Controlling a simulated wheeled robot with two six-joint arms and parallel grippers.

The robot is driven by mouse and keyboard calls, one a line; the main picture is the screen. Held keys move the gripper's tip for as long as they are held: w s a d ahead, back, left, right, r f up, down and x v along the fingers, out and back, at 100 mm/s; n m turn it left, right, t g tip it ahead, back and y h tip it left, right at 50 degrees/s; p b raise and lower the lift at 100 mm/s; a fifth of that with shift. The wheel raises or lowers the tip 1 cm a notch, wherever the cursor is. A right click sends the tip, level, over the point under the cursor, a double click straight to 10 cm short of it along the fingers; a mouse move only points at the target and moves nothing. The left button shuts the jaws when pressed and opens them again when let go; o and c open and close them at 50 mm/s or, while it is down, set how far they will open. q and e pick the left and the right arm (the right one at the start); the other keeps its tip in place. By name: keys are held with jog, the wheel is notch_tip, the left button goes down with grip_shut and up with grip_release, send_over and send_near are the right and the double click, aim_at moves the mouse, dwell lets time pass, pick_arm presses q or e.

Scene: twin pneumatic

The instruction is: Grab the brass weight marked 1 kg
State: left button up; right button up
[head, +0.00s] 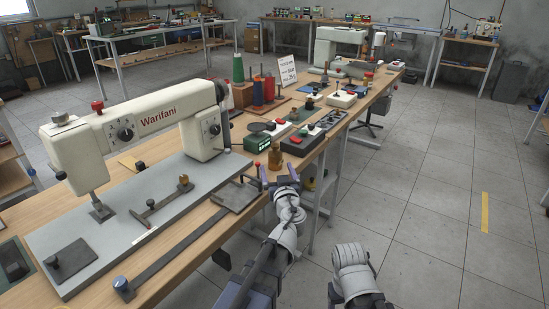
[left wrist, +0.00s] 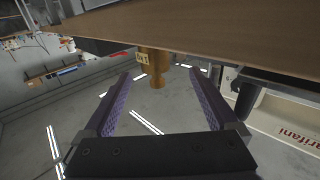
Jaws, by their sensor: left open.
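The brass weight (head: 275,160) stands upright near the front edge of the wooden workbench (head: 190,265), with its narrow knob on top. It also shows in the left wrist view (left wrist: 154,66), where a pale label with a dark marking, seemingly a 1, is on its side. My left gripper (head: 279,181) is at the bench's front edge, just on the near side of the weight. Its purple fingers (left wrist: 158,92) are spread apart in the left wrist view. The weight appears ahead between them, with nothing gripped. My right gripper is not in view.
A cream sewing machine (head: 150,125) marked Warifani stands left on a grey plate. Thread cones (head: 238,69) stand farther back. Open floor lies to the right.

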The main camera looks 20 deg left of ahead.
aim_at(276, 161)
pick_arm(q)
jog(key=shift+x, duration=1.35)
jog(key=x, duration=0.5)
jog(key=shift+w+d+f, duration=0.2)
jog(key=shift+w+d, duration=0.05)
jog(key=shift+d, duration=0.1)
jog(key=shift+s, duration=0.1)
grip_shut()
